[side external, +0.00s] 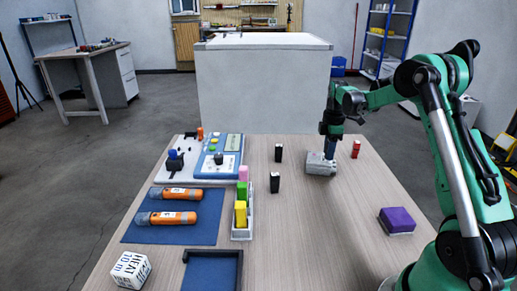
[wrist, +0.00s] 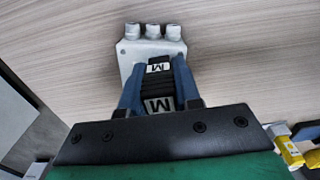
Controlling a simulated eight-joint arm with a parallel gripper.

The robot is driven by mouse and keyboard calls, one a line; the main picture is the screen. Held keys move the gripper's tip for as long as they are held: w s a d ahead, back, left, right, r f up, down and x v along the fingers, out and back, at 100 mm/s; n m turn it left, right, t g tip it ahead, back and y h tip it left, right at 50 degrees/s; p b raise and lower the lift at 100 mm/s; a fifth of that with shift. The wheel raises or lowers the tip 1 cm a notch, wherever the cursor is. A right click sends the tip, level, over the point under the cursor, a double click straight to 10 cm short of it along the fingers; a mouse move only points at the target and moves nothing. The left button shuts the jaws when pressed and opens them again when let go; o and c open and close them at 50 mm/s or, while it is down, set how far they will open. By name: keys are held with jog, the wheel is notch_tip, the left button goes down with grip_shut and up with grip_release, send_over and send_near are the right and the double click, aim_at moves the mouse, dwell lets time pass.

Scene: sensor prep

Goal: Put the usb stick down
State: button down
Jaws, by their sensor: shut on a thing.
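My gripper (wrist: 158,88) is shut on a black usb stick (wrist: 158,86) with white labels marked M, held between its two blue fingers. In the side view my gripper (side external: 330,147) points down at a grey box (side external: 318,166) on the table. In the wrist view the grey box (wrist: 130,60), with three round fittings along its far edge, lies behind the stick. I cannot tell whether the stick touches the box. The held stick is mostly hidden in the side view.
Two black sticks (side external: 279,153) (side external: 275,183) and a red one (side external: 355,149) stand near the box. A rack (side external: 242,233) holds pink, green and yellow sticks. A purple block (side external: 397,220) lies at right. Bare wood lies between the box and the purple block.

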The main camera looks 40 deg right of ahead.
jog(key=shift+f, duration=0.25)
jog(key=c, duration=0.6)
grip_release()
